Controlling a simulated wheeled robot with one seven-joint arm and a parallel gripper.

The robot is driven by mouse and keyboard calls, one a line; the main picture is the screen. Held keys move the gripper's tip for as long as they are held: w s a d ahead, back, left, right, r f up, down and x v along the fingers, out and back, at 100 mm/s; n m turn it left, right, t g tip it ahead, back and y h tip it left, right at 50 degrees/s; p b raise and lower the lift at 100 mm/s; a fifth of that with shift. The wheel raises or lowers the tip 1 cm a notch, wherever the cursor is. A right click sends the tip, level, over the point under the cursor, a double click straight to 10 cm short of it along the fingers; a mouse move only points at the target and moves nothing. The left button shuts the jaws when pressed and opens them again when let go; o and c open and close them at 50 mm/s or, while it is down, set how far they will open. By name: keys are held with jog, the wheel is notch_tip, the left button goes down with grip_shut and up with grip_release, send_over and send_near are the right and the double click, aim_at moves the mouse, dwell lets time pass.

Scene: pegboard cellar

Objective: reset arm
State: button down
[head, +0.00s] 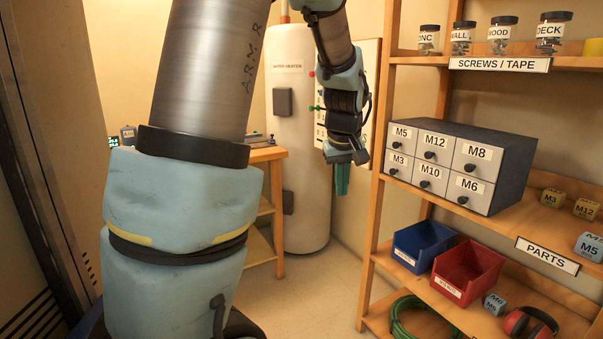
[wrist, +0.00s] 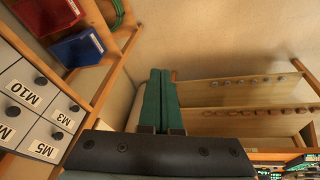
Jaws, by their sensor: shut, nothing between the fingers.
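My gripper (head: 342,180) hangs from my arm in the upper middle of the head view, in front of the water heater and left of the shelf. Its green fingers point down and are shut with nothing between them. In the wrist view the two green fingers (wrist: 160,100) lie side by side, touching, in the middle of the picture. The gripper is apart from the shelf and everything on it.
A wooden shelf (head: 383,120) on the right holds a grey drawer cabinet (head: 518,155), a blue bin (head: 424,244), a red bin (head: 468,271), labelled blocks and jars. A white water heater (head: 300,130) stands behind, beside a wooden bench (head: 265,154). The floor (head: 300,285) in the middle is clear.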

jog(key=s+a+f+m+g, duration=0.1)
jog(key=s+a+f, duration=0.2)
jog(key=s+a, duration=0.4)
jog(key=s+a+f+m+g, duration=0.1)
jog(key=s+a+f+m, duration=0.1)
jog(key=s+a, duration=0.5)
jog(key=shift+s+a+f+p, duration=0.3)
jog(key=shift+a+f, duration=0.35)
jog(key=shift+a, duration=0.5)
jog(key=shift+w, duration=0.1)
dwell(5.3)
